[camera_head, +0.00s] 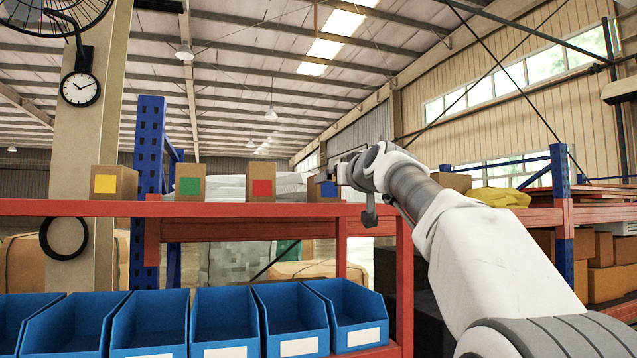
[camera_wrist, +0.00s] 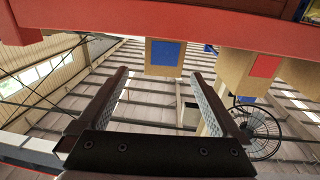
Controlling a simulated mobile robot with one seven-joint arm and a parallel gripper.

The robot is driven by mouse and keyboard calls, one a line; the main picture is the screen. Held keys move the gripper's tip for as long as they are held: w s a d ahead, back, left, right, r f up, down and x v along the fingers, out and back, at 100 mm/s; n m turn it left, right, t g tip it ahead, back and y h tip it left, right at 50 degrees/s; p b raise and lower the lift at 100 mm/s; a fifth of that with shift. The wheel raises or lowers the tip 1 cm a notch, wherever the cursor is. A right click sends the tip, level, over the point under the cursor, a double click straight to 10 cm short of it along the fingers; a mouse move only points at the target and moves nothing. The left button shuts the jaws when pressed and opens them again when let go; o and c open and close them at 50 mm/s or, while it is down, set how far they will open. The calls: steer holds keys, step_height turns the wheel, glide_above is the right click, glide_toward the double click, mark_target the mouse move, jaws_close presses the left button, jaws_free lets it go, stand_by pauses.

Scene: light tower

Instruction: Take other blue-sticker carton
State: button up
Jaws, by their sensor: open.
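A small tan carton (camera_head: 314,190) with a blue sticker stands on the red shelf board (camera_head: 230,209), at the right end of a row of cartons. In the head view my gripper (camera_head: 343,172) is right beside it and covers part of its right side. In the wrist view, which looks upside down, the blue-sticker carton (camera_wrist: 165,72) is beyond the open fingertips, roughly between them. My gripper (camera_wrist: 160,77) is open with nothing between its fingers. I cannot tell the exact gap to the carton.
Cartons with yellow (camera_head: 114,183), green (camera_head: 190,183) and red (camera_head: 261,182) stickers stand to the left on the same board. Blue bins (camera_head: 290,318) line a lower level. A blue upright (camera_head: 149,190) rises behind the board. A yellow bag (camera_head: 499,197) lies at right.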

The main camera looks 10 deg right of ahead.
mark_target(332, 182)
steer(key=w+p, duration=0.1)
steer(key=w, duration=0.1)
steer(key=w+p, duration=0.1)
steer(key=w, duration=0.1)
steer(key=w+p, duration=0.1)
steer(key=w, duration=0.1)
steer(key=shift+w+a+r, duration=0.1)
steer(key=shift+w+a, duration=0.1)
steer(key=shift+a, duration=0.2)
steer(key=w+p, duration=0.1)
steer(key=w, duration=0.1)
steer(key=w+a+p, duration=0.1)
steer(key=w+p, duration=0.1)
steer(key=shift+w, duration=0.15)
steer(key=shift+w+a+f+p, duration=0.1)
steer(key=shift+w+f+p, duration=0.15)
steer(key=shift+w+p, duration=0.2)
steer(key=shift+c, duration=0.2)
steer(key=shift+s, duration=0.1)
steer(key=c, duration=1.4)
steer(key=shift+r, duration=0.1)
